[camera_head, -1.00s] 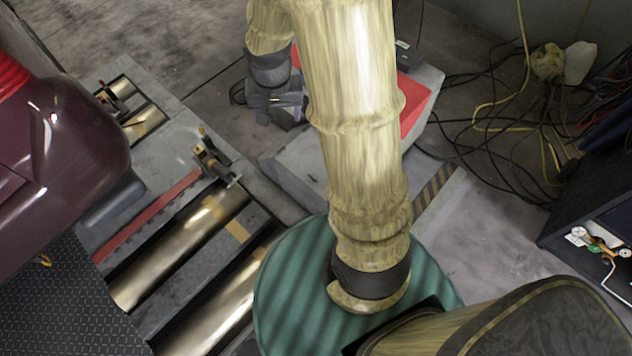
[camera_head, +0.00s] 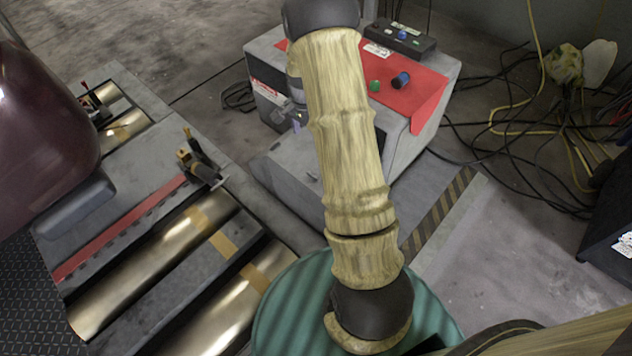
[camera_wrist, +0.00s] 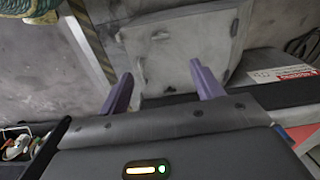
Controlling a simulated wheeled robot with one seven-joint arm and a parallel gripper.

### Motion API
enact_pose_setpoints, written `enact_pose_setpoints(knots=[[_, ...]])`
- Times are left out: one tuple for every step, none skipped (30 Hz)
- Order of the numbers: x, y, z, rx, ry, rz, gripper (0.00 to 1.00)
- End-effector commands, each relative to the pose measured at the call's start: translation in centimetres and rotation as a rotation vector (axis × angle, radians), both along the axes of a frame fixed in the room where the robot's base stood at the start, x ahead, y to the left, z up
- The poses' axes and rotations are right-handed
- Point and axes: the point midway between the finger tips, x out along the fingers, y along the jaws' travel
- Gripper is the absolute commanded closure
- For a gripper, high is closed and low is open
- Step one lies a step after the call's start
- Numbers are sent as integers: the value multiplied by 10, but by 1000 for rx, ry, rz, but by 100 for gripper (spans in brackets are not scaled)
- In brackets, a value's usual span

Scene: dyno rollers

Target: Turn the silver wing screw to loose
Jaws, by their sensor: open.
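I cannot make out the silver wing screw in either view. My gripper (camera_wrist: 163,88) shows in the wrist view with its two purple-grey fingers spread apart and nothing between them. Beyond the fingertips is a grey panel (camera_wrist: 182,62) with a few small dark marks or fittings, too small to tell apart. In the head view my arm hides most of the gripper, which is by the side of the grey control box (camera_head: 412,150).
The box has a red top (camera_head: 425,92) with green and blue knobs and a black control unit (camera_head: 400,38). Metal rollers (camera_head: 150,260) and a brass-and-black clamp (camera_head: 200,165) lie left. A dark red vehicle (camera_head: 40,130) is at far left. Cables (camera_head: 500,150) cover the floor right.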

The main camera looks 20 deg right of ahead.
Motion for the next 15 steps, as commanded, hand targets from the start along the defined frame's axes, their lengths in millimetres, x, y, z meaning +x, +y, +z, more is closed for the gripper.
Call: enact_pose_setpoints(knots=[[2, -4, -18, 1, 3, -23, 35], [3, -6, -22, 2, 5, -32, 35], [4, -7, -25, 2, 6, -42, 35], [4, -8, -26, 3, 6, -48, 35], [5, -9, -26, 3, 7, -51, 35], [5, -9, -26, 3, 7, -54, 35], [5, -9, -25, 3, 7, -54, 35], [5, -9, -25, 3, 7, -54, 35], [5, -9, -24, 3, 7, -53, 35], [5, -9, -24, 2, 8, -53, 35], [4, -8, -24, 2, 8, -53, 35], [4, -8, -24, 2, 8, -52, 35], [4, -8, -24, 2, 8, -52, 35], [4, -8, -25, 2, 8, -52, 35], [4, -8, -25, 2, 8, -51, 35]])
